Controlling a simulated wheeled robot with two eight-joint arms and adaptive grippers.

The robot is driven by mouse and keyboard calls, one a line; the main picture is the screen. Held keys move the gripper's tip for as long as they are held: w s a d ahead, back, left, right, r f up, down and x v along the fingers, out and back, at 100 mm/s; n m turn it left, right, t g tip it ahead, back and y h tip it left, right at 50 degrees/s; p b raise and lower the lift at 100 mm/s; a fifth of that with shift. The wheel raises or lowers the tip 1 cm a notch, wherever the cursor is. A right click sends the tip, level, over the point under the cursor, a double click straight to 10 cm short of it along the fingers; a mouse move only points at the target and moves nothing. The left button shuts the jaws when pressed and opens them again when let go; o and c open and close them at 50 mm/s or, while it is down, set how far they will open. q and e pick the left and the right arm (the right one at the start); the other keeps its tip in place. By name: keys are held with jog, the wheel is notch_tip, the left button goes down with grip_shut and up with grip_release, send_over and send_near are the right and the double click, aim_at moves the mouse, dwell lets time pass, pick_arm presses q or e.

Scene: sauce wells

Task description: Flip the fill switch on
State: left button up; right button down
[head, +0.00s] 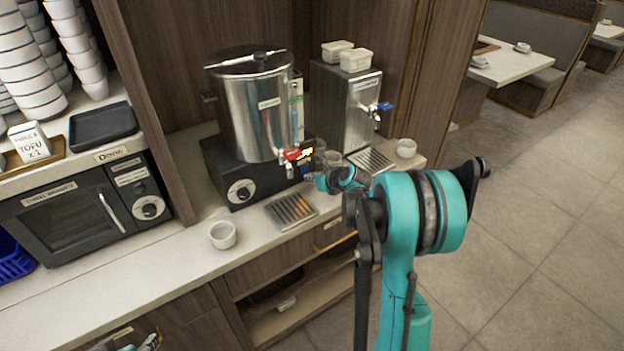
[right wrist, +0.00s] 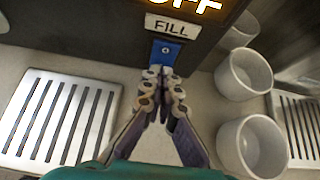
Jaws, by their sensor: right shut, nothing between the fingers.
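The fill switch (right wrist: 167,53) shows in the right wrist view as a blue plate below a white FILL label (right wrist: 171,26) on a dark box. Glowing OFF lettering (right wrist: 190,4) is above the label, partly cut off. My right gripper (right wrist: 162,84) is shut and empty, its fingertips just below the switch plate; the fingertips overlap its lower part, and I cannot tell if they touch. A part of my left gripper (head: 148,342) shows at the bottom edge.
A steel boiler (head: 243,115) with a red tap (head: 291,155) stands on the base. A drip tray (head: 291,211) and a white cup (head: 222,235) are in front. Right of my gripper, in the wrist view, are pale cups (right wrist: 252,147) and another drip tray (right wrist: 302,122).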

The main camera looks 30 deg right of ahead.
jog(key=shift+w+f, duration=0.15)
jog(key=shift+w, duration=0.1)
jog(key=shift+r+p, duration=0.5)
jog(key=shift+r, duration=0.4)
jog(key=shift+s, duration=0.1)
